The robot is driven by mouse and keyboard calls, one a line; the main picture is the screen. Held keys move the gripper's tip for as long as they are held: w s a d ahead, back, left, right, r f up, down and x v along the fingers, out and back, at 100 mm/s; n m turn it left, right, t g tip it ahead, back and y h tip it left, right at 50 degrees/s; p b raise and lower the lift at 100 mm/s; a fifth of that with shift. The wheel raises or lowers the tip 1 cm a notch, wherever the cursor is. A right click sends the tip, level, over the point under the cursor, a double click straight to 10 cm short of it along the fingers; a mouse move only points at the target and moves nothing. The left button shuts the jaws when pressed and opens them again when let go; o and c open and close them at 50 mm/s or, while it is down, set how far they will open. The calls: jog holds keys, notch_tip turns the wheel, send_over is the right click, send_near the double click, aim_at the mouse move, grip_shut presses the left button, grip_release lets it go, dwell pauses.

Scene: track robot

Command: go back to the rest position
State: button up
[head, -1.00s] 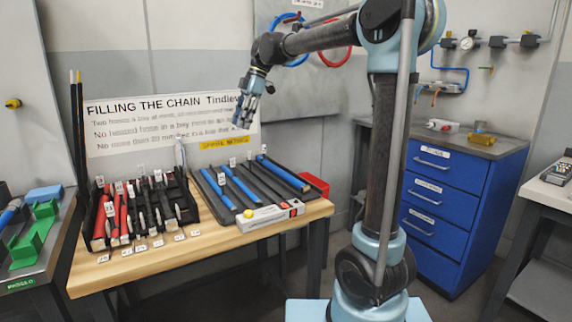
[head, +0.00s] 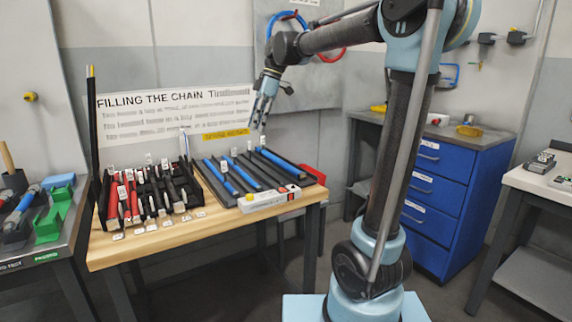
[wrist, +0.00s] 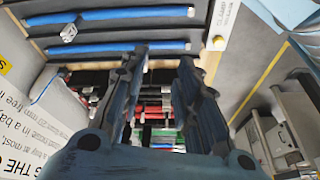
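My gripper (head: 262,112) hangs in the air at the end of my raised arm, pointing down above the back of the wooden table (head: 155,250). It is well clear of the trays. In the wrist view, my gripper's two dark fingers (wrist: 163,62) stand apart with a gap between them. Nothing is held in that gap; trays and rods show far behind it.
A dark rack of red and black pieces (head: 150,205) and a tray with blue rods (head: 262,172) lie on the table. A blue drawer cabinet (head: 440,185) and a white-topped table (head: 540,185) stand right. Grey floor is free between.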

jog(key=s+d+f+m+t+h, duration=0.1)
jog(key=s+d+f+m, duration=0.45)
jog(key=d, duration=0.35)
jog(key=s+d+f+m+t+h, duration=0.1)
jog(key=s+d+f+m, duration=0.45)
jog(key=d, duration=0.35)
jog(key=s+d+f+m+t, duration=0.1)
jog(key=s+d+f+m, duration=0.4)
jog(key=f, duration=0.3)
jog(key=s+d+f+m+h, duration=0.1)
jog(key=s+d+f+m, duration=0.3)
jog(key=s+d+f, duration=0.2)
notch_tip(320, 180, down, 3)
jog(key=shift+s+f+m+t+h, duration=0.1)
jog(key=shift+s+m+t+h, duration=0.25)
jog(key=shift+s, duration=0.85)
jog(key=shift+w, duration=0.1)
jog(key=shift+w+f, duration=0.15)
jog(key=shift+w, duration=0.2)
jog(key=shift+o, duration=0.2)
